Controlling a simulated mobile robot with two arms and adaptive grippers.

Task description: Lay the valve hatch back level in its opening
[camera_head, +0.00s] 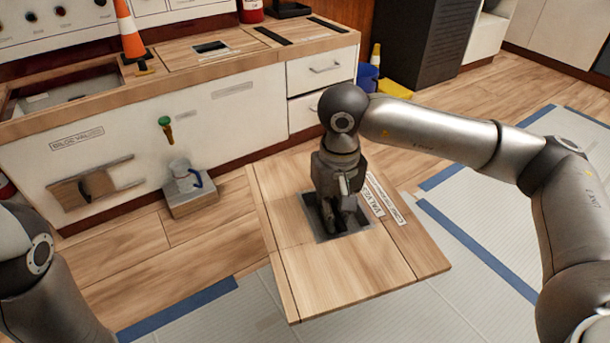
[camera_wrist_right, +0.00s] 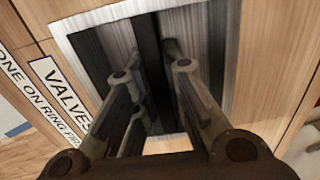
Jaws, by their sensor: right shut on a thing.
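The valve hatch (camera_head: 310,270) is a square wooden panel with a recessed metal plate and a label reading VALVES. It shows in front of the cabinet, over the floor, and looks roughly flat. My right gripper (camera_head: 338,222) reaches down into its recess and is shut on the dark bar there, which also shows in the right wrist view (camera_wrist_right: 150,70). The fingers hide part of the bar. An opening (camera_head: 65,95) in the counter top lies at the far left, with a pale inside. My left arm shows at the lower left, but its gripper is out of view.
An orange cone (camera_head: 130,30) stands on the counter right beside the opening. Another wooden panel with a dark recess (camera_head: 211,47) lies in the counter. A grey box (camera_head: 188,190) stands at the cabinet's foot. Blue tape (camera_head: 180,308) and pale matting cover the floor.

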